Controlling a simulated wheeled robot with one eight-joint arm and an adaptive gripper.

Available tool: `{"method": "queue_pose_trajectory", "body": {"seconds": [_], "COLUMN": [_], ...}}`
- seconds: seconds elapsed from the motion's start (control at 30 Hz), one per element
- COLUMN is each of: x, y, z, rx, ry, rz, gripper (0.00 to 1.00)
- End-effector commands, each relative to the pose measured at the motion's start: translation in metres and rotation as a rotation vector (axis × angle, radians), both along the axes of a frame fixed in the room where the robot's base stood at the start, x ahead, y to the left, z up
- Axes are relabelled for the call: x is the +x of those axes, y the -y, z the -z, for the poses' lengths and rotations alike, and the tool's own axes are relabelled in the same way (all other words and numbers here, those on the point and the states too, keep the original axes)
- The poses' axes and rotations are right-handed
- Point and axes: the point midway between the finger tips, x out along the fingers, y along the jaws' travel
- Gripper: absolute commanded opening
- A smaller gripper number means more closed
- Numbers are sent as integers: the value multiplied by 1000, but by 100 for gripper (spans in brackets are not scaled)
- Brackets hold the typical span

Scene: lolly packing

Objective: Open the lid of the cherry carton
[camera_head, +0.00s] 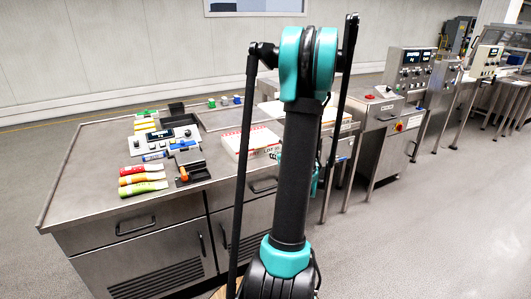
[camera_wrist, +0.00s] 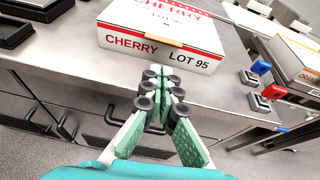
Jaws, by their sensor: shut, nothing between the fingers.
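The carton also shows in the head view (camera_head: 250,142) on the counter, partly behind my arm. My gripper (camera_wrist: 163,85) is in front of the carton's front face, below the tab, with its green fingers shut and nothing between them. I cannot tell whether the fingertips touch the carton.
The steel counter (camera_head: 90,187) holds several coloured tubes (camera_head: 140,180), dark trays and a small control panel (camera_head: 160,138) left of the carton. Red and blue knobbed pieces (camera_wrist: 261,67) lie right of it in the wrist view, near another box (camera_wrist: 298,62). Counter handles are below.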

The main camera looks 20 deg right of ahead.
Motion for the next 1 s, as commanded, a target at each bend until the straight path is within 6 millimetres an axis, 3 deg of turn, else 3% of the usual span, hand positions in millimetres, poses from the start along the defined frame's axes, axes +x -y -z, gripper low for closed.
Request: {"method": "queue_pose_trajectory", "body": {"seconds": [0.1, 0.27, 0.7, 1.0], "x": [2, 18, 84, 95], "y": [10, 9, 6, 5], "z": [1, 6, 29, 33], "rx": [47, 50, 47, 46], "ry": [14, 15, 14, 13], "rz": [32, 30, 30, 30], "gripper": [0, 0, 0, 0]}}
